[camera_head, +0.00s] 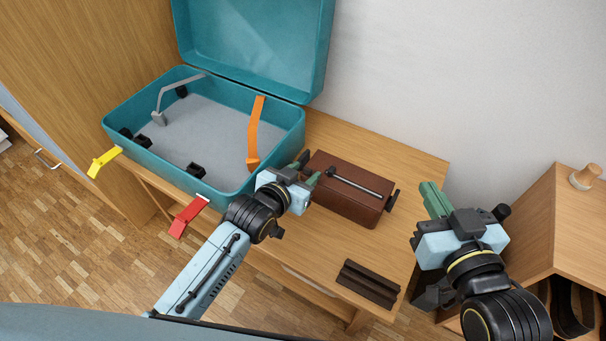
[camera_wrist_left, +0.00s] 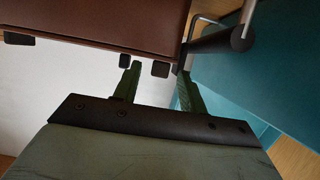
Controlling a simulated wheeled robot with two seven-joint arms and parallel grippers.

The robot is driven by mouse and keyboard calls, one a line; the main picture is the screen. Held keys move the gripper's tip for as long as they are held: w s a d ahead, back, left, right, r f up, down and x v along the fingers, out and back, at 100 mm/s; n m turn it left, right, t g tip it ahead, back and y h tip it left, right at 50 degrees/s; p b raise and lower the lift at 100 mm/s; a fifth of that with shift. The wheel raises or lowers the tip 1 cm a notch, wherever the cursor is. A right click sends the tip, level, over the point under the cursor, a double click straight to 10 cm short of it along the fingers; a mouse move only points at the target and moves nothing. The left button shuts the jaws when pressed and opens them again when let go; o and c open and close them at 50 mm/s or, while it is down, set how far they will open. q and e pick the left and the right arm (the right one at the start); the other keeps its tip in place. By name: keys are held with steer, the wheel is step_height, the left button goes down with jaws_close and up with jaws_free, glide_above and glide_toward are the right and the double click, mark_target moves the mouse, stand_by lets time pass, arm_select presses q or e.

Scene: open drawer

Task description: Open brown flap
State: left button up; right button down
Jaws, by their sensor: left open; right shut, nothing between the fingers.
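A brown leather-look box (camera_head: 335,201) stands on the wooden table. A thin metal bar lies across its top and a dark handle-like part (camera_head: 391,200) sticks out at its right end. My left gripper (camera_head: 308,170) is open and empty at the box's left end, between it and the teal case. In the left wrist view the brown box (camera_wrist_left: 100,22) fills the upper left, with my left fingertips (camera_wrist_left: 159,72) close to its edge. Contact cannot be told. My right gripper (camera_head: 432,200) is shut and empty, right of the table.
An open teal case (camera_head: 215,190) with yellow, red and orange latches stands left of the box. A dark brown grooved block (camera_head: 368,284) lies near the table's front right. A wooden cabinet (camera_head: 560,225) stands at right. Bare table (camera_head: 320,245) lies before the box.

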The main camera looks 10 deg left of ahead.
arm_select(q)
steer(key=shift+w, duration=0.1)
jaws_close()
stand_by(0.3)
